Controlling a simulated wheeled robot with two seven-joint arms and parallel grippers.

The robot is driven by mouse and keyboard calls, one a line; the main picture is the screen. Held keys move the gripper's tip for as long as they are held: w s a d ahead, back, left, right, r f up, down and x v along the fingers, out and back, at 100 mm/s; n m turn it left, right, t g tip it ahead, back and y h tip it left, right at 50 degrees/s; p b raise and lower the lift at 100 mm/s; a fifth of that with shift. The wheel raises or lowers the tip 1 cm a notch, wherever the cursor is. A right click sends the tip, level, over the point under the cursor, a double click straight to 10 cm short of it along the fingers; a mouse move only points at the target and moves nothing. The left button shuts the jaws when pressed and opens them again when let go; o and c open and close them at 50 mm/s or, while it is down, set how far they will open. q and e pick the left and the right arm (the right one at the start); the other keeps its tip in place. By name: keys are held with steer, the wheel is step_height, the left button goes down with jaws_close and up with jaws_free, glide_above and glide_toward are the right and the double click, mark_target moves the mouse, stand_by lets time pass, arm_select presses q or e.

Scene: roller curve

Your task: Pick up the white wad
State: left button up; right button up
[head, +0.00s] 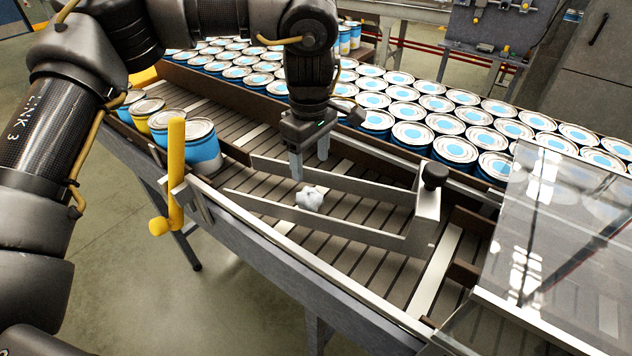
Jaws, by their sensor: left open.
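The white wad (310,198) is a small crumpled lump on the slatted roller conveyor (350,221), between the two metal rails of a V-shaped guide (340,184). My left gripper (309,166) hangs from above with its fingers pointing down. It is open and empty, and its fingertips show just above and behind the wad in the picture, with a small gap. One finger is near the guide's far rail; I cannot tell whether it touches. My right gripper is not in view.
Many blue-and-white cans (413,133) fill the lane behind the conveyor. Several cans (201,148) stand at its left end near a yellow post (176,170). A black knob (434,175) tops the guide's right end. A clear panel (560,240) covers the right side.

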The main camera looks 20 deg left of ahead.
mark_target(311, 193)
arm_select(q)
steer(key=shift+s, duration=0.15)
steer(key=shift+s+f+p, duration=0.6)
steer(key=shift+s+f, duration=0.3)
steer(key=shift+f, duration=0.2)
steer(key=shift+w+f+p, duration=0.15)
steer(key=shift+w+f, duration=0.15)
steer(key=shift+f, duration=0.35)
steer(key=shift+w+f+p, duration=0.15)
steer(key=shift+w+f, duration=0.1)
steer(key=shift+f, duration=0.65)
steer(key=shift+s, duration=0.1)
step_height(311, 193, down, 4)
steer(key=p, duration=0.3)
steer(key=shift+d+f, duration=0.1)
steer(key=shift+f, duration=0.1)
steer(key=shift+f+p, duration=0.25)
steer(key=shift+p, duration=0.05)
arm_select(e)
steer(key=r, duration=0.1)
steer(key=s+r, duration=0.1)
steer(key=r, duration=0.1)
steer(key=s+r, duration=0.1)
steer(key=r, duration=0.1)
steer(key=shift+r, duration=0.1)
arm_select(q)
steer(key=shift+c, duration=0.4)
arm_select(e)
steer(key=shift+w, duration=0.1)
